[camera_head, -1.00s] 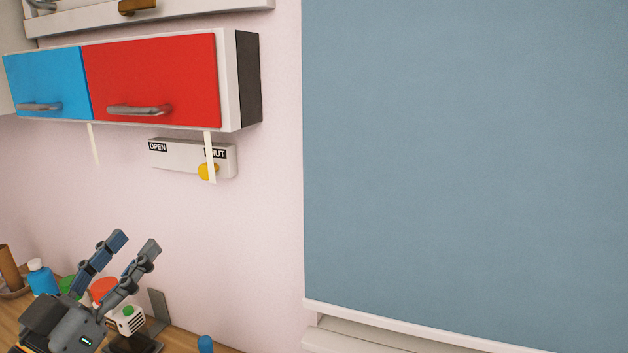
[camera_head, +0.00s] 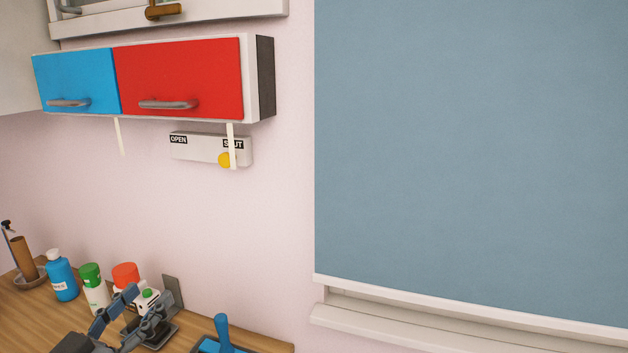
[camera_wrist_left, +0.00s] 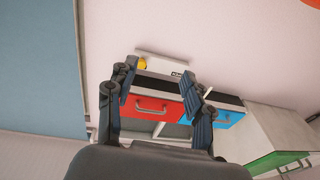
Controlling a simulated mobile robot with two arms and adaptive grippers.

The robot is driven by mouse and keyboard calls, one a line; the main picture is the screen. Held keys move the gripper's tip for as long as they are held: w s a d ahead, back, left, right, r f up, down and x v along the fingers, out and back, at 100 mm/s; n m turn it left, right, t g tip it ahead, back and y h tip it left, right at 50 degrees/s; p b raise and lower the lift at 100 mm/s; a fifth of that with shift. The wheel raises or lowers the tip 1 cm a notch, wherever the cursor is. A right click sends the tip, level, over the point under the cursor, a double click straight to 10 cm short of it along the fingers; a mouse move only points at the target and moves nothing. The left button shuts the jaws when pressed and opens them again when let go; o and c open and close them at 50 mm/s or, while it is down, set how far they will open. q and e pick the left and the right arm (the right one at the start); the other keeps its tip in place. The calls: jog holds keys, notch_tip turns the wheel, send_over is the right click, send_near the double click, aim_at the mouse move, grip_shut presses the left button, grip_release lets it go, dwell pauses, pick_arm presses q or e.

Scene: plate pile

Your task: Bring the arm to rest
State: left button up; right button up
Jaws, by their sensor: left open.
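My left gripper (camera_head: 146,309) shows at the bottom left of the head view, over the wooden counter. Its fingers are apart with nothing between them. In the left wrist view the open fingers of my left gripper (camera_wrist_left: 163,81) frame the red cabinet door (camera_wrist_left: 150,106) some way beyond them, not touching it. My right gripper is in neither view.
The counter (camera_head: 30,315) holds a blue bottle (camera_head: 62,277), a green-capped bottle (camera_head: 94,290) and a red-lidded container (camera_head: 126,274) near my gripper. A wall box marked OPEN and SHUT (camera_head: 200,149) has a yellow knob near SHUT. A blue blind (camera_head: 470,150) hangs at right.

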pick_arm(q)
jog(key=s+d+f+n+g+y, duration=0.1)
jog(key=s+f+g+y, duration=0.2)
jog(key=f, duration=0.7)
jog(key=s+d+f+g, duration=0.1)
jog(key=s+f+g, duration=0.25)
jog(key=f, duration=0.75)
jog(key=s+d+f+g+y, duration=0.1)
jog(key=s+d+f+g, duration=0.2)
jog(key=s+f+g, duration=0.9)
jog(key=s+f+t+b, duration=0.1)
jog(key=s+f, duration=0.2)
jog(key=f, duration=1.1)
jog(key=s+f+t+b, duration=0.1)
jog(key=s+f, duration=0.1)
jog(key=f, duration=1.3)
jog(key=s+a+f+g+b, duration=0.1)
jog(key=s+a+f, duration=0.2)
jog(key=s+f, duration=1.4)
jog(key=shift+f+m+y, duration=0.25)
jog(key=shift+m+y, duration=0.05)
jog(key=shift+m, duration=0.1)
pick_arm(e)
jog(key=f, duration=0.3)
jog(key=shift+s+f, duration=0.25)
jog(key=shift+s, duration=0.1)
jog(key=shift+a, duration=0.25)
